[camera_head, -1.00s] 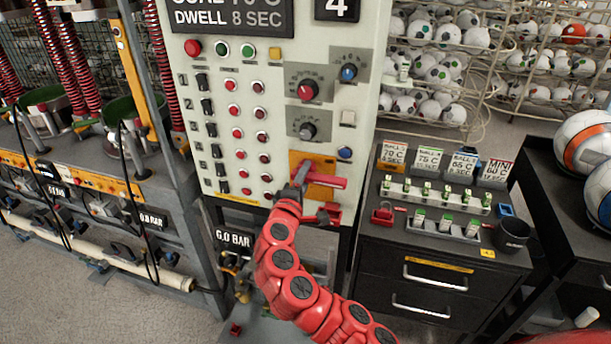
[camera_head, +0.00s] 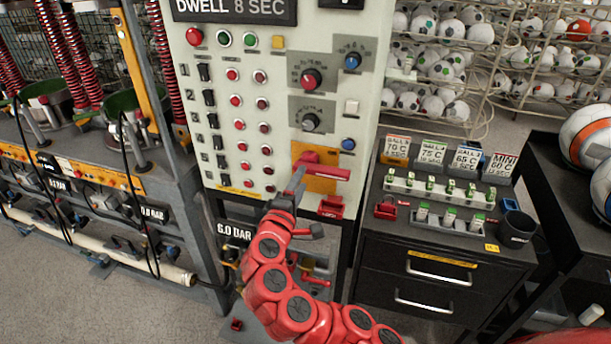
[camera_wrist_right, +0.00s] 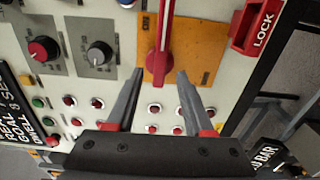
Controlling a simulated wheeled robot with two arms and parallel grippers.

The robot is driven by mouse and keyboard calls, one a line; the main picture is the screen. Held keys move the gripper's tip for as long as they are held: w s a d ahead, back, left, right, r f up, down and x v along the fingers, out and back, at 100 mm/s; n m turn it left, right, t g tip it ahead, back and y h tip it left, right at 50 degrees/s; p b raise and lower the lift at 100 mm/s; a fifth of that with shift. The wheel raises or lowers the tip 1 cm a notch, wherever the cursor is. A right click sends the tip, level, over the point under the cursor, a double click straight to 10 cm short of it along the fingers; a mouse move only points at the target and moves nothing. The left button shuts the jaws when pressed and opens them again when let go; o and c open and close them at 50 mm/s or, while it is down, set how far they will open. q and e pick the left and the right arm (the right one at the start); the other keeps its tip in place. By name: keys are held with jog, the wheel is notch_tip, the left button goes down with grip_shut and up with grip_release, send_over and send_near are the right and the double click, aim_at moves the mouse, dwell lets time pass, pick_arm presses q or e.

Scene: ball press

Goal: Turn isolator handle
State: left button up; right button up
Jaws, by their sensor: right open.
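The red isolator handle (camera_head: 328,172) lies roughly horizontal on an orange plate (camera_head: 318,184) at the lower right of the control panel. Its hub is at the left end and its bar points right. My right gripper (camera_head: 298,178) is at the hub end. In the right wrist view the gripper (camera_wrist_right: 159,76) is open, with one fingertip on each side of the handle's (camera_wrist_right: 162,40) hub end. Gaps show between fingers and handle. A red LOCK piece (camera_head: 331,207) sits below the plate; it also shows in the right wrist view (camera_wrist_right: 258,25). My left gripper is not in view.
Knobs (camera_head: 311,78) and buttons (camera_head: 237,124) cover the panel close to the gripper. A dark cabinet (camera_head: 385,255) with sample cards and a cup (camera_head: 516,229) stands to the right. A machine frame (camera_head: 190,190) stands to the left.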

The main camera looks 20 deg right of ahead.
jog(key=v, duration=1.1)
jog(key=shift+s+a, duration=0.15)
